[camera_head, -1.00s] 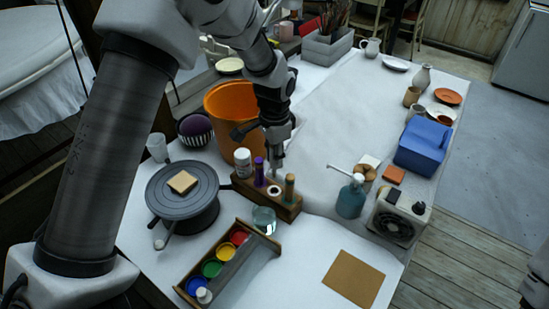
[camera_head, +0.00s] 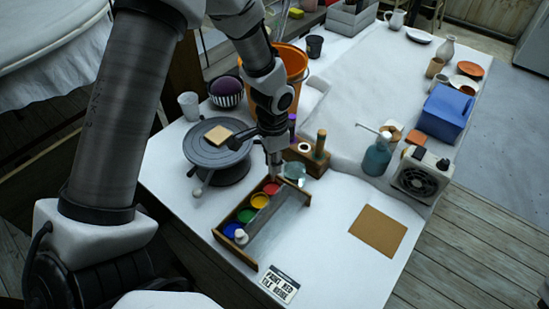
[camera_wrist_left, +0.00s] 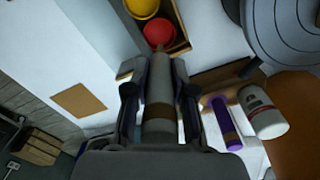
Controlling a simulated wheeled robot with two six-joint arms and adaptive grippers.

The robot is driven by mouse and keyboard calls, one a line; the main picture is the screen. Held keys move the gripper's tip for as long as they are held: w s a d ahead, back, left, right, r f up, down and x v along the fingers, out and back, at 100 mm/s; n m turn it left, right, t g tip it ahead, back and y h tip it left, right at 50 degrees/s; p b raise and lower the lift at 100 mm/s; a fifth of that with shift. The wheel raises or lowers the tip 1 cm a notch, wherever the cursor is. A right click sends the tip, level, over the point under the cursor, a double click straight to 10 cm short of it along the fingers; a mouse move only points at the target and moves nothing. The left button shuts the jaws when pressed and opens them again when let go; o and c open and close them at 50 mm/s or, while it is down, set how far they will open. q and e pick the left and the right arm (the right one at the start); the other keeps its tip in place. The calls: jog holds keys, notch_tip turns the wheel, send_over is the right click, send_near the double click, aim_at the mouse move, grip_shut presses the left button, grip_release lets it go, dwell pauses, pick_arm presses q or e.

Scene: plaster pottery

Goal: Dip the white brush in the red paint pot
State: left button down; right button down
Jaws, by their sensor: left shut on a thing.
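My left gripper (camera_head: 272,146) is shut on the white brush (camera_wrist_left: 160,92), which has a brown band and points down in the head view. The brush tip is at the red paint pot (camera_head: 271,188); the pot also shows in the left wrist view (camera_wrist_left: 160,32), where the tip overlaps its near edge. I cannot tell whether the tip touches the paint. The red pot is at the far end of a row in the wooden tray (camera_head: 216,231). The right gripper is not in view.
Yellow (camera_head: 260,201), green (camera_head: 246,215) and blue (camera_head: 231,229) pots share the tray. A wooden brush block (camera_head: 314,164) stands behind it. A grey turntable (camera_head: 205,148) is left, with a tan tile (camera_head: 217,134) on it.

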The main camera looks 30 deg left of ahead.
pick_arm(q)
jog(key=shift+s+f+b, duration=0.15)
jog(key=shift+f+b, duration=0.25)
jog(key=shift+f, duration=0.35)
jog(key=shift+s+f, duration=0.2)
jog(key=shift+w+f+b, duration=0.2)
jog(key=shift+f+b, duration=0.7)
jog(key=shift+f, duration=0.75)
jog(key=shift+r, duration=0.15)
notch_tip(320, 180, up, 7)
jog(key=p, duration=0.7)
jog(key=shift+s, duration=0.1)
